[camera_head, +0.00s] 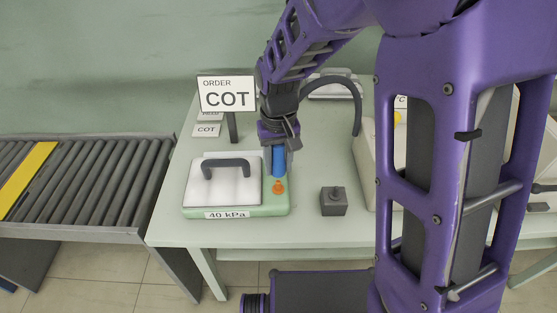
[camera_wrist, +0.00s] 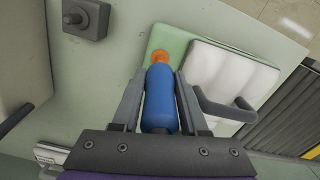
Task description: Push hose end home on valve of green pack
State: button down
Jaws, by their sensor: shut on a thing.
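The green pack (camera_head: 236,211) lies on the table with a white padded top, a dark handle and a "40 kPa" label. Its orange valve (camera_head: 278,187) stands at the right side of the pack; it also shows in the wrist view (camera_wrist: 160,57). My gripper (camera_head: 279,160) is shut on the blue hose end (camera_wrist: 160,95), above the valve. In the wrist view the hose end lines up with the valve and covers its lower part. I cannot tell whether the two touch or how deep the hose end sits.
A grey box with a knob (camera_head: 333,201) stands to the right of the pack. An "ORDER COT" sign (camera_head: 228,94) stands behind it. A roller conveyor (camera_head: 80,180) is at the left. A pale machine with a dark curved hose (camera_head: 345,84) is at the right, partly hidden by my arm.

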aim_at(279, 182)
jog(key=shift+f+b, duration=0.5)
jog(key=shift+f, duration=0.6)
jog(key=shift+f+b, duration=1.35)
jog(key=shift+f, duration=0.7)
dwell(0.7)
jog(key=shift+c, duration=1.8)
grip_release()
notch_tip(279, 182, up, 18)
jog(key=p, duration=0.3)
jog(key=shift+f, duration=0.25)
